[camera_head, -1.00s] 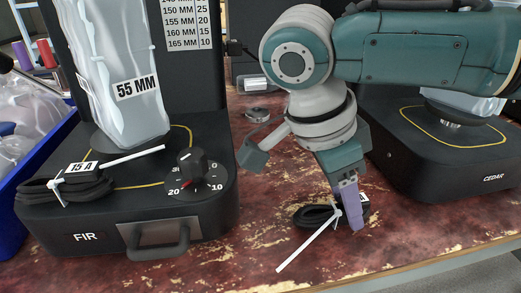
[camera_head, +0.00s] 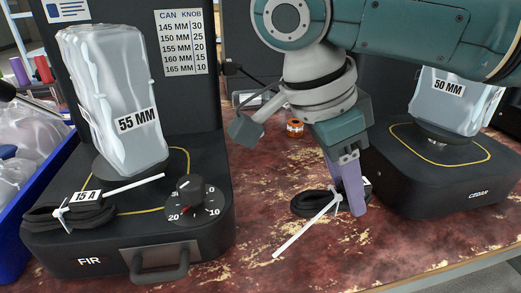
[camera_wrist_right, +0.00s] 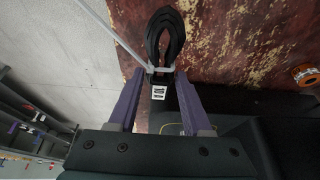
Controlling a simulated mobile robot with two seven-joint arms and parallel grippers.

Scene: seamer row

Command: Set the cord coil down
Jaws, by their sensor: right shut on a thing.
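My right gripper (camera_head: 348,195) is shut on a black cord coil (camera_head: 308,204), bound with a white tie whose long tail slants down to the left. The coil hangs low over the red worn bench top, between the two machines; I cannot tell whether it touches. In the right wrist view the coil (camera_wrist_right: 166,38) sticks out beyond the purple fingers, with a white label (camera_wrist_right: 158,92) between them. My left gripper is not in view. Another black coil, tagged 15 A (camera_head: 70,212), lies on the FIR machine's base.
The FIR machine (camera_head: 120,262) stands left with a knob (camera_head: 184,195) and front handle (camera_head: 160,265). The CEDAR machine (camera_head: 450,197) stands right. An orange roll (camera_head: 295,127) lies behind my gripper. The bench top (camera_head: 270,268) is clear in front, up to its front edge.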

